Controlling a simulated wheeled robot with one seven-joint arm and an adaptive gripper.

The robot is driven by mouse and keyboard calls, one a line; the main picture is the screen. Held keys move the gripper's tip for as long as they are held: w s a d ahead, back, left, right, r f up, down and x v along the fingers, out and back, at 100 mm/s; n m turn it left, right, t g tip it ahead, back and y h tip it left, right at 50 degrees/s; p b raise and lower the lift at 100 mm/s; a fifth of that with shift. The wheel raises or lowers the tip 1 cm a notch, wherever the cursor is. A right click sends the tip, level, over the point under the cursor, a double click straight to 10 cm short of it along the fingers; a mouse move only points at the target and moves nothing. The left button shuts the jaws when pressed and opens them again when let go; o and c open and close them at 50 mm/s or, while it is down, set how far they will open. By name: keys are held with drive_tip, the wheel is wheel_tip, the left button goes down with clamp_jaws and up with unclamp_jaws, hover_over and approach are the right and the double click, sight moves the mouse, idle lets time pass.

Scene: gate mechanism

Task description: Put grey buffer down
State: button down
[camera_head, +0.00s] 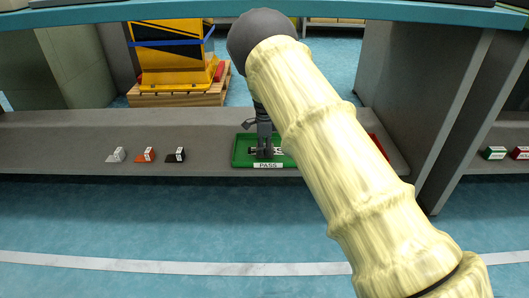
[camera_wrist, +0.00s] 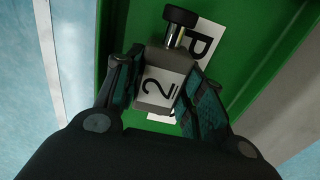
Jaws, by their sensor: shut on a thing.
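In the head view my gripper (camera_head: 264,150) is over the green tray (camera_head: 239,150), pointing down. The buffer is mostly hidden there. I cannot tell whether its underside touches the tray floor.
A grey shelf (camera_head: 60,135) carries small grey (camera_head: 117,155), orange (camera_head: 145,155) and black (camera_head: 176,155) labelled pieces left of the tray. A red tray (camera_head: 379,146) is mostly behind my arm. A grey upright panel (camera_head: 455,120) stands at right.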

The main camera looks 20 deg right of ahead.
sight(264, 146)
idle(0.3)
drive_tip(key=c, duration=0.9)
unclamp_jaws()
drive_tip(key=shift+f, duration=0.1)
drive_tip(key=shift+r+p, duration=2.35)
drive_tip(key=shift+r, duration=1.5)
